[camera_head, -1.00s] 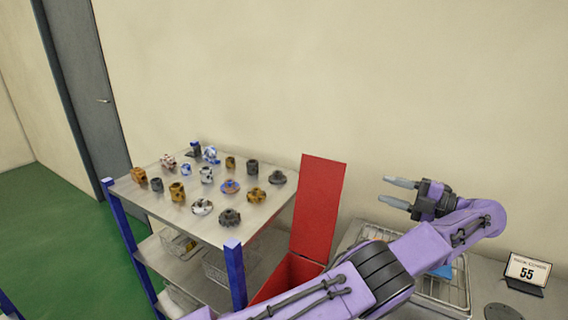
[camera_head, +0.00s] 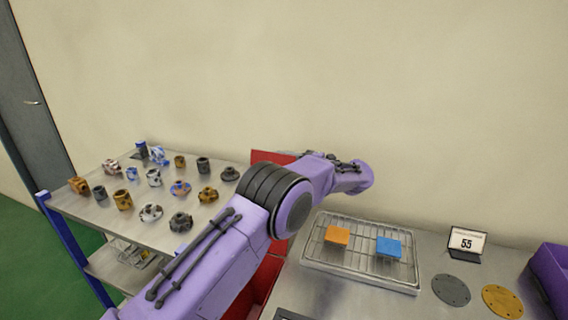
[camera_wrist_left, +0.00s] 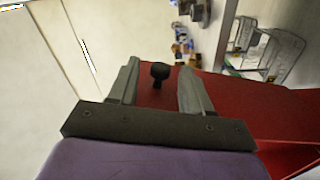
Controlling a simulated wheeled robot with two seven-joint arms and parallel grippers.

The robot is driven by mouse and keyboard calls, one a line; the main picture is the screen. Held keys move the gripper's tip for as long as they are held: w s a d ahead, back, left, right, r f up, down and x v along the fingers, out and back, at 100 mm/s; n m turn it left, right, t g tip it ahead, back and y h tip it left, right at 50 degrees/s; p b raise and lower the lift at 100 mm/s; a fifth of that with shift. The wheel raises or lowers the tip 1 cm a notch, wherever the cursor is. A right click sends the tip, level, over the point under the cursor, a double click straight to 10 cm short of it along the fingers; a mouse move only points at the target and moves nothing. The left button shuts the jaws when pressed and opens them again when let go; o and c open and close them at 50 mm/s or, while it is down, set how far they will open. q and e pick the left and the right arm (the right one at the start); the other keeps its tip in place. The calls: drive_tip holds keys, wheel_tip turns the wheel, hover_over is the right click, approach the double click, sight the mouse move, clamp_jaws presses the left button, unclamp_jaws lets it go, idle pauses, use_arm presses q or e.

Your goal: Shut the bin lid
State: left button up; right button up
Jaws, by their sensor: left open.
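The red bin (camera_head: 262,288) stands between the shelf and the worktop, mostly hidden behind my left arm in the head view. Its red lid (camera_head: 266,157) stands raised, and only its upper part shows beside the arm. The lid also fills much of the left wrist view (camera_wrist_left: 240,98), with a black knob (camera_wrist_left: 160,72) on it. My left gripper (camera_wrist_left: 158,66) is open, its two grey fingers either side of the knob in that view. I cannot tell whether they touch the lid. In the head view the gripper is largely hidden by the arm. My right gripper is not in view.
A shelf (camera_head: 92,222) with several metal parts stands at the left. On the worktop (camera_head: 330,298), a wire tray (camera_head: 318,258) holds an orange block (camera_head: 337,236) and a blue block (camera_head: 389,247). A sign (camera_head: 466,243) reading 55 and two discs lie to the right.

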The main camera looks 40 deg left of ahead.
use_arm(q)
clamp_jaws()
drive_tip(key=shift+s, duration=0.1)
drive_tip(key=s+d+n+b, duration=0.2)
drive_tip(key=s+n+b, duration=0.1)
drive_tip(key=s, duration=0.4)
drive_tip(key=s+d+n+b, duration=0.3)
drive_tip(key=s+n, duration=0.1)
drive_tip(key=s, duration=0.4)
drive_tip(key=shift+s+r+b, duration=0.2)
drive_tip(key=shift+r+b, duration=0.05)
drive_tip(key=shift+b, duration=0.15)
drive_tip(key=shift+a, duration=0.1)
